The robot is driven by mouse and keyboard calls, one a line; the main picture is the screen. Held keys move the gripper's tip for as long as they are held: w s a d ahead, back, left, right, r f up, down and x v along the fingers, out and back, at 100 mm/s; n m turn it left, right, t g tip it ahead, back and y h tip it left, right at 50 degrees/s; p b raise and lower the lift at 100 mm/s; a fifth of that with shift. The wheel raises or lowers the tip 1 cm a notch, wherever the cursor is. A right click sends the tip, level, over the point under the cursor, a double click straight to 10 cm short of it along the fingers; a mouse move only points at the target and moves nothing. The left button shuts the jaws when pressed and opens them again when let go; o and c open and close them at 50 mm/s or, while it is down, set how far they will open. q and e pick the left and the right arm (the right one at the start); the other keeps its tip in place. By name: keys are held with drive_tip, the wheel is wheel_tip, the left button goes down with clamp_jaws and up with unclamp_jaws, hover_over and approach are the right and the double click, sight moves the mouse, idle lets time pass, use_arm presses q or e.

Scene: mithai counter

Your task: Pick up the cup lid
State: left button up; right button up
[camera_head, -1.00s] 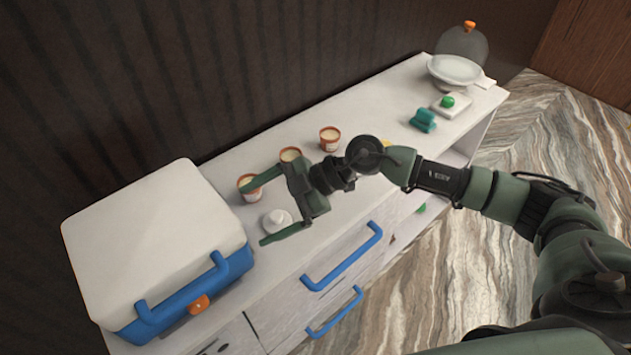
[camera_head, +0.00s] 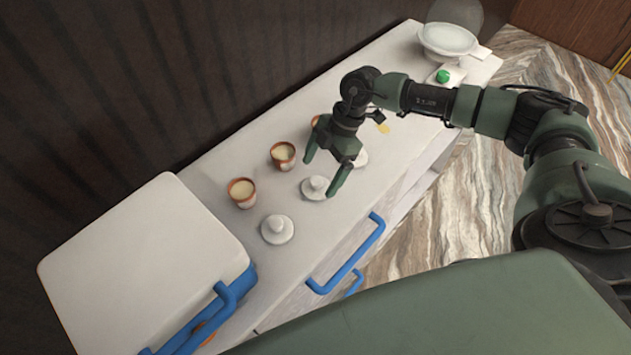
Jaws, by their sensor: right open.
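Three white cup lids with small knobs lie on the counter. The nearest lid (camera_head: 277,230) lies in the open, the middle lid (camera_head: 314,190) is by my gripper's fingertips, and the far lid (camera_head: 361,158) is partly hidden behind my gripper. My right gripper (camera_head: 319,177) is open and empty, its two fingers pointing down above the middle lid. I cannot tell its exact height over the lid. Uncovered terracotta cups stand behind the lids: a near cup (camera_head: 241,193), a middle cup (camera_head: 283,155) and a far cup (camera_head: 315,121) mostly hidden by my arm. My left gripper is out of view.
A cooler box with a white lid (camera_head: 140,265) and blue handles stands at the near left of the white counter (camera_head: 215,185). A white bowl (camera_head: 447,40) and a green ball (camera_head: 443,76) are at the far end. A dark wall runs behind.

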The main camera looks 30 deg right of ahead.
sight(317, 180)
drive_tip(key=p+x, duration=0.1)
drive_tip(key=x, duration=0.3)
drive_tip(key=shift+w+d+f, duration=0.1)
drive_tip(key=shift+f, duration=0.15)
drive_tip(key=c, duration=1.4)
drive_tip(key=shift+r, duration=0.1)
